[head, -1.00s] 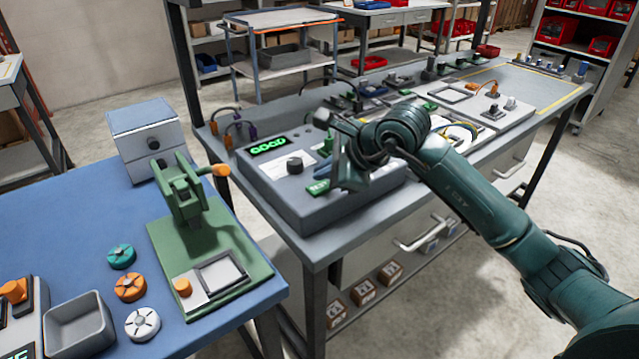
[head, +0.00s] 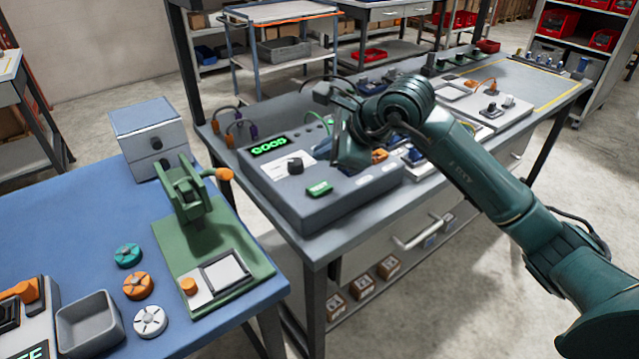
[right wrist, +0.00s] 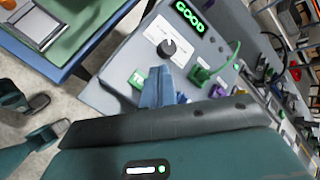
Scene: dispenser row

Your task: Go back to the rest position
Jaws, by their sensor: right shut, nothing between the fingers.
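My right gripper (head: 350,147) is raised over the right part of the grey test box (head: 290,210), seen in the head view. It is shut and empty. In the right wrist view its closed blue-grey fingers (right wrist: 158,88) show in front of the box's top panel. They cover part of the panel, and I cannot tell the exact height above it. The box carries a green display (head: 268,146) reading GOOD, a black knob (head: 295,165) and a green button (head: 319,188).
The blue table (head: 90,215) at left holds a green press (head: 215,245), a grey box (head: 148,138), a grey bin (head: 88,322) and round parts. Cables and small devices crowd the grey bench (head: 350,232) behind and right of the gripper. Floor is free in front.

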